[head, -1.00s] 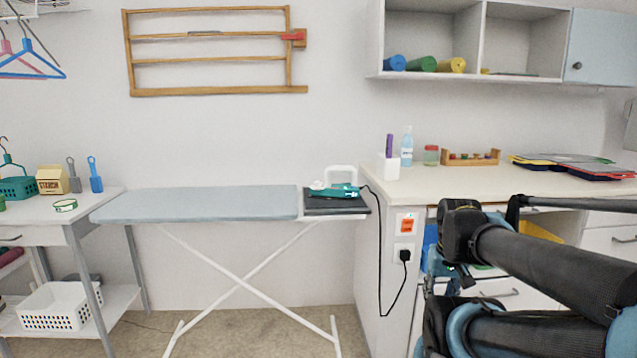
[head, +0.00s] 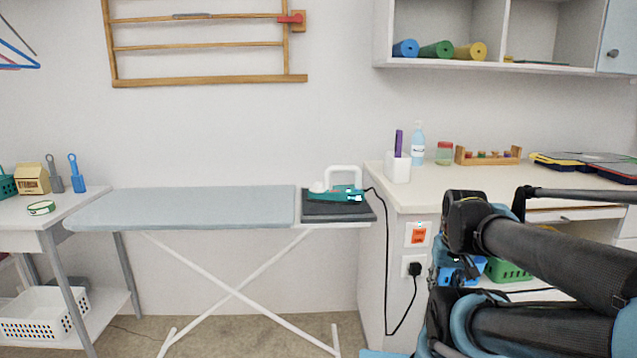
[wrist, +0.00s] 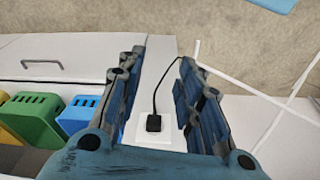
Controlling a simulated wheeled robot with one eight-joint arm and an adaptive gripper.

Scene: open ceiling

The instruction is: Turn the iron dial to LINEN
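The iron (head: 340,190) is teal with a white handle. It rests on the dark pad (head: 325,211) at the right end of the ironing board (head: 190,208) in the head view. Its dial is too small to make out. Its black cord runs down to a plug in the wall outlet (head: 412,267). My gripper (wrist: 160,60) is open and empty in the wrist view, its fingers spread apart. The plug (wrist: 153,123) shows between the fingers, beyond them. The iron is not in the wrist view. My arm fills the lower right of the head view.
A white counter (head: 480,178) stands right of the board, with a spray bottle (head: 418,145) and a white cup (head: 397,167). A side table (head: 70,205) stands at the left. Open floor (head: 240,325) lies under and before the board.

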